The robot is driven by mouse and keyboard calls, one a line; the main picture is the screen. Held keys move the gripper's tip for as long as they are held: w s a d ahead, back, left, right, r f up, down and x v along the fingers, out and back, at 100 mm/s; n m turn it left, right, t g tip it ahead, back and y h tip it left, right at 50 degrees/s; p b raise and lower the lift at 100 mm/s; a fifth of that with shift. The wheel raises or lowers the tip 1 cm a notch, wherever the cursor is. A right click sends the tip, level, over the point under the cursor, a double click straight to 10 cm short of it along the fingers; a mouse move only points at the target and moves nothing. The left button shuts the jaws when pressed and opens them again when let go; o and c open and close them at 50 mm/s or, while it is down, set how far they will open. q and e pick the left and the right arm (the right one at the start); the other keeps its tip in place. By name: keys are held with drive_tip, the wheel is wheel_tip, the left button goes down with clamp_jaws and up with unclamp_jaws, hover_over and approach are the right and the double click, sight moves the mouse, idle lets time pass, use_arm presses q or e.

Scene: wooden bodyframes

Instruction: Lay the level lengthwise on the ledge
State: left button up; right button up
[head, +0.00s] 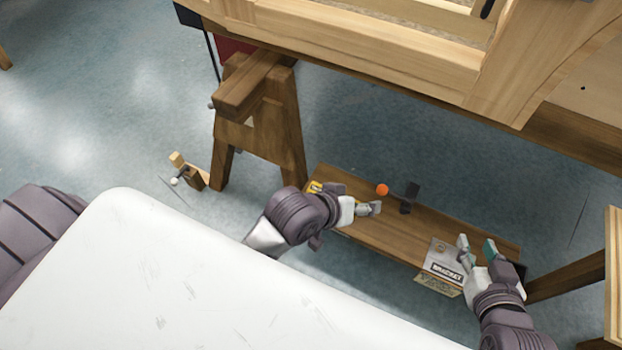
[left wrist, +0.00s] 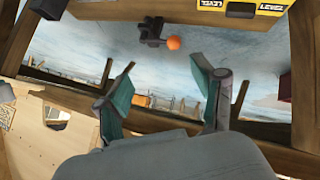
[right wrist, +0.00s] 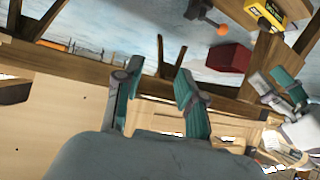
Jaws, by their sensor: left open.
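The yellow level (head: 316,187) lies at the left end of the brown plank (head: 395,240), partly hidden by my left gripper and wrist in the head view. Its yellow side with LEVEL lettering (left wrist: 240,7) shows at the top of the left wrist view, and it also shows in the right wrist view (right wrist: 265,13). My left gripper (head: 370,208) is open and empty over the plank, to the right of the level. My right gripper (head: 477,248) is open and empty near the plank's right end. I cannot tell for certain which surface is the ledge.
A dark tool with an orange ball end (head: 383,190) lies mid-plank. A lettered box (head: 446,258) stands by my right gripper. A wooden trestle (head: 262,115) stands left, with a small wooden tool (head: 188,172) on the floor. A large wooden frame (head: 370,60) overhangs the back.

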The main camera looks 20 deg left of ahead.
use_arm(q)
drive_tip(key=s+a+r+m+t+y, duration=0.2)
drive_tip(key=a+r, duration=0.4)
drive_tip(key=a, duration=0.3)
drive_tip(key=shift+s+a+r+m+t, duration=0.3)
drive_tip(key=shift+s+m+t, duration=0.2)
drive_tip(key=shift+m+t, duration=0.3)
drive_tip(key=shift+d+f, duration=0.1)
